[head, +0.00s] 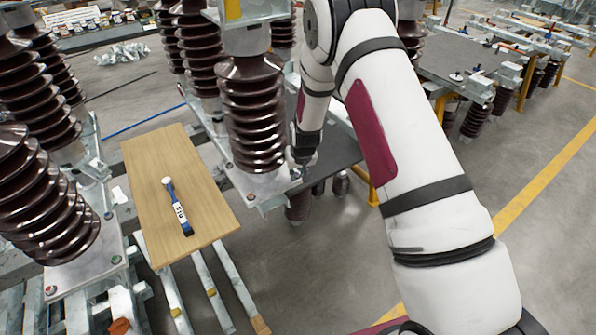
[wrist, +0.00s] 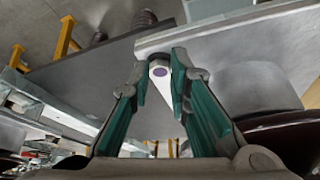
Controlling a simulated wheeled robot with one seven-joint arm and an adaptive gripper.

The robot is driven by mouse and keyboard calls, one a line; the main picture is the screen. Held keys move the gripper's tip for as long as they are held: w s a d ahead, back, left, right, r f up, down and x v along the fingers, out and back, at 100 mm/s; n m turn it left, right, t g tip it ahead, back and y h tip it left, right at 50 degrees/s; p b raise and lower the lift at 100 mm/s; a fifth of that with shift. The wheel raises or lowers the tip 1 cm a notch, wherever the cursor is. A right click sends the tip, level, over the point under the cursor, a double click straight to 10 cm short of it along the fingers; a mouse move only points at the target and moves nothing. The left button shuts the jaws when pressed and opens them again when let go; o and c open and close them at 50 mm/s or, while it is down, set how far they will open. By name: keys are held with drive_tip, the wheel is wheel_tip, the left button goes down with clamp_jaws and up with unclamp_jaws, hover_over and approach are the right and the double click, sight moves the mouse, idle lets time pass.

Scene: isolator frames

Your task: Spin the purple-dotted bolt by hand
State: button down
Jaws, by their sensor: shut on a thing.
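The bolt sits at the edge of a grey metal base plate (wrist: 230,46). In the head view my gripper (head: 303,158) reaches down beside the base of a brown ribbed insulator (head: 252,115), and the bolt itself is hidden there by my gripper.
A wooden board (head: 150,165) left of the insulator carries a blue-and-black tool (head: 177,207) with a white label. More brown insulators (head: 45,195) stand at the left. A dark tabletop (head: 340,152) lies behind my gripper. Open grey floor is at the lower middle.

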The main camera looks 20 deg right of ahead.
drive_tip(key=shift+a+m, duration=0.1)
drive_tip(key=shift+m, duration=0.4)
drive_tip(key=c, duration=1.5)
unclamp_jaws()
drive_tip(key=shift+r, duration=0.1)
drive_tip(key=v, duration=1.1)
drive_tip(key=shift+s+a+r, duration=0.15)
drive_tip(key=shift+r, duration=0.25)
